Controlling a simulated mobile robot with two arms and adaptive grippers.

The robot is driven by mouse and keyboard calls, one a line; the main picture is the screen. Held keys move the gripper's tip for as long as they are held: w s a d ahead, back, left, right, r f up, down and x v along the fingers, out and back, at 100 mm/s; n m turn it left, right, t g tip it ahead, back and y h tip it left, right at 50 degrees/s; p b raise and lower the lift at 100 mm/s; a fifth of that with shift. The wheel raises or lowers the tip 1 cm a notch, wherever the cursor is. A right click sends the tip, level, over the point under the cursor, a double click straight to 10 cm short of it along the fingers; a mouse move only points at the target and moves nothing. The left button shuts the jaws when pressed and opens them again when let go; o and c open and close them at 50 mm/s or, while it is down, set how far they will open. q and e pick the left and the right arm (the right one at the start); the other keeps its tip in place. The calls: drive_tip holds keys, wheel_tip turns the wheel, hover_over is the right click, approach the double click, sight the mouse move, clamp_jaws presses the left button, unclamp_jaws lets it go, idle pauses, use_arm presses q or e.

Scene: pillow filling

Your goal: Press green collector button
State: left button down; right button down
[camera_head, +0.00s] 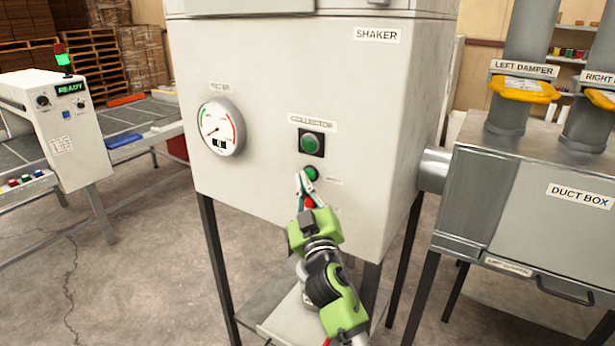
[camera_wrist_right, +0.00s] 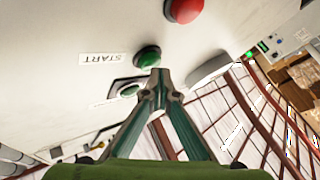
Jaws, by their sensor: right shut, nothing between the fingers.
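In the right wrist view, the shut tips (camera_wrist_right: 161,76) overlap or sit close to the START-labelled green button (camera_wrist_right: 147,57); contact cannot be told. My left gripper is not in view.
A round gauge (camera_head: 221,128) is left of the buttons. A duct box (camera_head: 530,215) with yellow damper handles (camera_head: 524,90) stands at right. A machine with a READY display (camera_head: 70,90) is at left. Open concrete floor (camera_head: 130,280) lies between.

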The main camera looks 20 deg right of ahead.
drive_tip(key=shift+w+d, duration=0.25)
drive_tip(key=shift+d, duration=0.15)
idle(0.4)
drive_tip(key=shift+a, duration=0.1)
drive_tip(key=shift+s+a, duration=0.55)
drive_tip(key=shift+a, duration=0.1)
drive_tip(key=shift+s+a+b, duration=0.3)
drive_tip(key=shift+s+a, duration=0.5)
drive_tip(key=shift+a, duration=0.2)
drive_tip(key=shift+s+a+b, duration=0.3)
drive_tip(key=shift+s+a, duration=0.45)
drive_tip(key=shift+a, duration=0.25)
